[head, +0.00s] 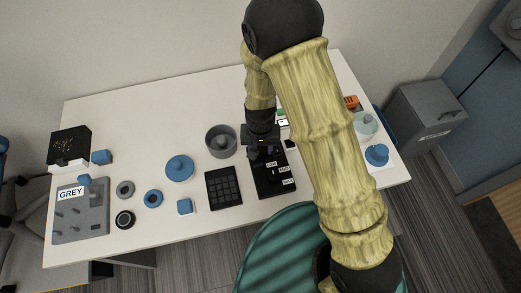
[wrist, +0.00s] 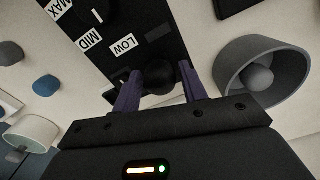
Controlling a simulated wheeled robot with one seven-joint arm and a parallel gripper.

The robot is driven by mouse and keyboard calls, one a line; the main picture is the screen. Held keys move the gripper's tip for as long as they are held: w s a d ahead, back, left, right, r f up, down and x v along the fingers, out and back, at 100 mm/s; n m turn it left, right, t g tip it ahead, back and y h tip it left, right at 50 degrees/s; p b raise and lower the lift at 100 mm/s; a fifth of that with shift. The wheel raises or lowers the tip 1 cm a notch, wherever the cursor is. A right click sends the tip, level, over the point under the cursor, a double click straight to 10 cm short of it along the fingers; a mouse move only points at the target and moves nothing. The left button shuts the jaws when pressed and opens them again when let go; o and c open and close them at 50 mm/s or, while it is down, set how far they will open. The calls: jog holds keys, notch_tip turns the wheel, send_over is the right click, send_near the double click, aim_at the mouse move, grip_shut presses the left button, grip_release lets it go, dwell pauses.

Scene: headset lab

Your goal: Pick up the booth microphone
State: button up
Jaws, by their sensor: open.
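My gripper (head: 262,152) hangs over the far end of a black board (head: 277,188) with white labels. The board's labels LOW, MID and MAX (wrist: 122,45) lie beyond the fingers. No other thing is clearly recognisable as the microphone, and my arm hides part of the table.
A grey round bowl (head: 213,146) with a ball inside stands close left of my gripper, and also shows in the wrist view (wrist: 228,76). A black keypad (head: 223,187), a blue disc (head: 180,169) and a GREY-labelled board (head: 90,222) lie farther left. The white table's (head: 140,115) back left is clear.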

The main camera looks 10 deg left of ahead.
jog(key=c, duration=0.7)
jog(key=shift+c, duration=0.2)
notch_tip(320, 180, up, 10)
jog(key=shift+r, duration=0.1)
dwell(0.6)
